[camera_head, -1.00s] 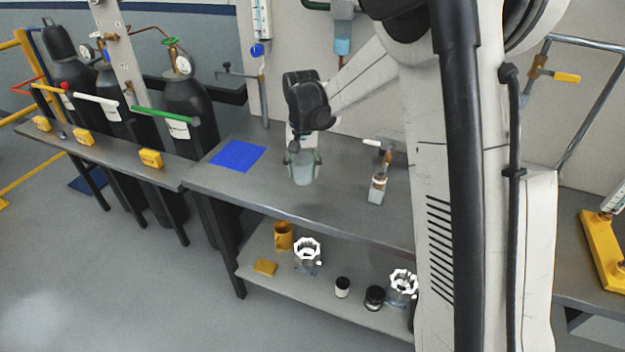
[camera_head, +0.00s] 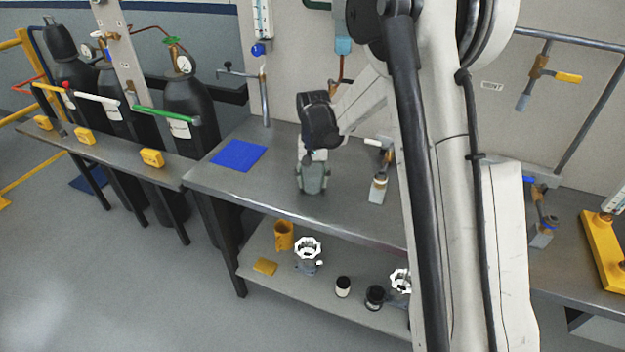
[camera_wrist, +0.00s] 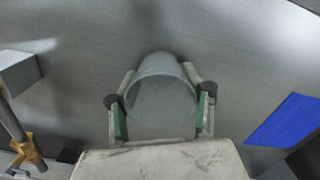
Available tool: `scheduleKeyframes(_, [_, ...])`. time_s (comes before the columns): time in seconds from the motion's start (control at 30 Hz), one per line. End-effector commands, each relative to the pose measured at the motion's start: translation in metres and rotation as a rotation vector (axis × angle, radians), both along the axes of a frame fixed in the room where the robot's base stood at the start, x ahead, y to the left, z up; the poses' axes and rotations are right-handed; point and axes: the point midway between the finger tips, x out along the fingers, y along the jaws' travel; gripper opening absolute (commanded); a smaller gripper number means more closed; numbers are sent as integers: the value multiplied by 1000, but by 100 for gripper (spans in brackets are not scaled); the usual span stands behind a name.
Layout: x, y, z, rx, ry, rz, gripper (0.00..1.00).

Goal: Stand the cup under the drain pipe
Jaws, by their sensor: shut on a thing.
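A grey-green, see-through cup (camera_head: 313,186) is between the fingers of my gripper (camera_head: 312,176), over the middle of the bench top. In the wrist view the cup (camera_wrist: 161,92) shows its round rim, with a green-padded finger of my gripper (camera_wrist: 160,112) on each side. I cannot tell whether its base touches the bench. Several pipes are in view and I cannot tell surely which is the drain pipe. One with a yellow lever (camera_head: 535,78) hangs at the right wall, its lower end above the right bench. A white-levered brass valve (camera_head: 386,155) stands right of the cup.
A blue mat (camera_head: 239,155) lies on the bench (camera_head: 222,187) left of the cup. A grey block (camera_head: 378,190) sits below the white-levered valve. Bench space between mat and cup is clear.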

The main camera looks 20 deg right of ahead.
Motion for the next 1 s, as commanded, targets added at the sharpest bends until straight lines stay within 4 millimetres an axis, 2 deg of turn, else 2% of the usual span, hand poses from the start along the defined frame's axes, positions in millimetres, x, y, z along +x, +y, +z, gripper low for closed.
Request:
scheduleKeyframes(0.07, [0,0,-3,0,0,0,19])
scheduleKeyframes(0.1, [0,0,-4,0,0,0,45])
scheduleKeyframes(0.23, [0,0,-2,0,0,0,62])
scheduleKeyframes(0.53, [0,0,-1,0,0,0,63])
scheduleKeyframes(0.67, [0,0,7,0,0,0,63])
scheduleKeyframes(1.0, [2,-1,72,0,0,0,63])
